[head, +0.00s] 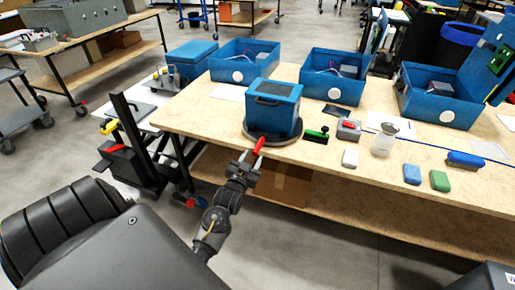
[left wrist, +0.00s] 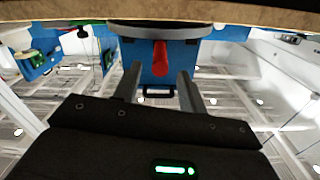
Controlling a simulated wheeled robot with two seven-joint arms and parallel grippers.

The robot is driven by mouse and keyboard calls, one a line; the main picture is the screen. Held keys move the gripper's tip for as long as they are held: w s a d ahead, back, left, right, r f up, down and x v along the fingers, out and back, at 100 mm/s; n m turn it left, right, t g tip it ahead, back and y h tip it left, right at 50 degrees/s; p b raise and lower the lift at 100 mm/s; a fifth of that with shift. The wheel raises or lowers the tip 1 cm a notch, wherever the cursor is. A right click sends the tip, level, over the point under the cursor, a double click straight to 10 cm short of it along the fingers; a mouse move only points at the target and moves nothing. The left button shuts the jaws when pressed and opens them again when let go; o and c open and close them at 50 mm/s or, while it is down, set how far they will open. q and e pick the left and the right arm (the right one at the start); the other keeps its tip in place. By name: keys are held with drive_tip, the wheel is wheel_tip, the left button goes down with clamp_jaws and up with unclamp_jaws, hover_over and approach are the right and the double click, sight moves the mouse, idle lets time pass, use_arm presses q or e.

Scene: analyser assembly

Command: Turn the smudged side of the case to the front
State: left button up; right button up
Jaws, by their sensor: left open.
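The blue case (head: 272,112) stands upright on a round dark turntable (head: 249,134) near the front edge of the wooden table. A red lever (head: 259,145) sticks out from the turntable toward me. My left gripper (head: 250,160) is at this lever, in front of the table edge. In the left wrist view its open fingers (left wrist: 160,85) are on either side of the line of the red lever (left wrist: 160,58), not closed on it. The blue case (left wrist: 150,78) with a black handle shows behind. I cannot make out a smudge. My right gripper is not in view.
Three open blue boxes (head: 338,90) stand along the back of the table (head: 320,155). A cardboard box (head: 285,184) is on the lower shelf.

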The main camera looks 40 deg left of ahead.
sight(257, 146)
use_arm(q)
drive_tip(key=x, duration=0.6)
clamp_jaws()
